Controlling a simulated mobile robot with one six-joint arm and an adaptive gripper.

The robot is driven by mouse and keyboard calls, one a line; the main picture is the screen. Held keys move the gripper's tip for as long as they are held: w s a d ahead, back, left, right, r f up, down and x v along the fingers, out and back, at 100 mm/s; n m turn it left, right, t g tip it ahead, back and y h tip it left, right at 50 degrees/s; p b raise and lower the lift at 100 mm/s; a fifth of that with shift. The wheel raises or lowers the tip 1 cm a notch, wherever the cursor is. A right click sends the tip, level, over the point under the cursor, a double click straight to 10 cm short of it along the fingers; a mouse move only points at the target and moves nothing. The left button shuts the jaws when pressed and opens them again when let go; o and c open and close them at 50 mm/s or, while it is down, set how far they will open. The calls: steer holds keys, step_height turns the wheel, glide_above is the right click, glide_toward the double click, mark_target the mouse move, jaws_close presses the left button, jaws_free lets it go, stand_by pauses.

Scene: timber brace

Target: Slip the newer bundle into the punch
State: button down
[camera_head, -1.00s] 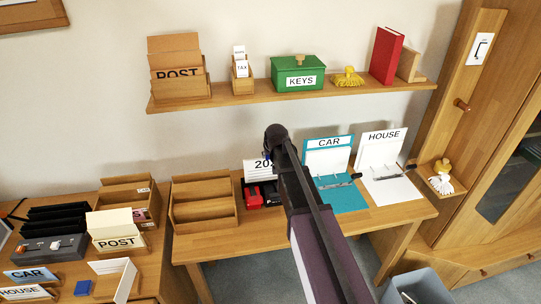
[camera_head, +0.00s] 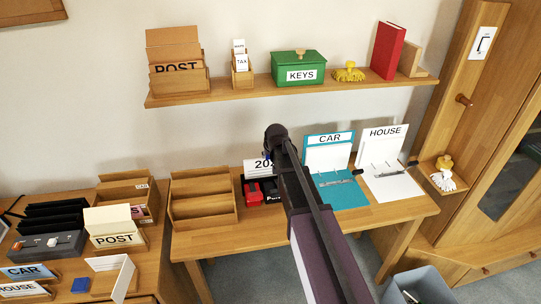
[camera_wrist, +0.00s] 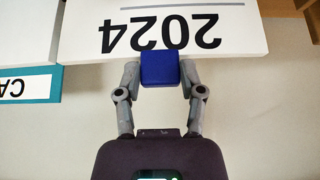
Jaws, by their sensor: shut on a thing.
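My gripper (camera_wrist: 160,68) is shut on a blue tab (camera_wrist: 160,66) at the edge of a white bundle marked 2024 (camera_wrist: 190,14). The print is upside down in the wrist view. In the head view the 2024 bundle (camera_head: 254,167) shows upright behind my arm, partly hidden by it. The punch (camera_head: 268,192), red and black with a partly hidden label, stands on the middle table just below the bundle. I cannot tell whether the bundle touches it.
A stepped wooden rack (camera_head: 203,214) stands left of the punch. The CAR folder (camera_head: 344,194) and HOUSE folder (camera_head: 394,188) lie open to its right. A shelf (camera_head: 290,91) with a green KEYS box (camera_head: 300,81) hangs above. A grey bin (camera_head: 418,286) stands lower right.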

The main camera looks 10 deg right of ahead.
steer(key=shift+c, duration=0.6)
jaws_free()
steer(key=shift+o, duration=0.6)
steer(key=shift+r, duration=0.2)
step_height(320, 180, up, 8)
steer(key=p, duration=0.8)
steer(key=shift+f, duration=0.15)
steer(key=s+f+g, duration=0.3)
steer(key=s+g, duration=0.3)
steer(key=s, duration=2.3)
steer(key=shift+d, duration=0.4)
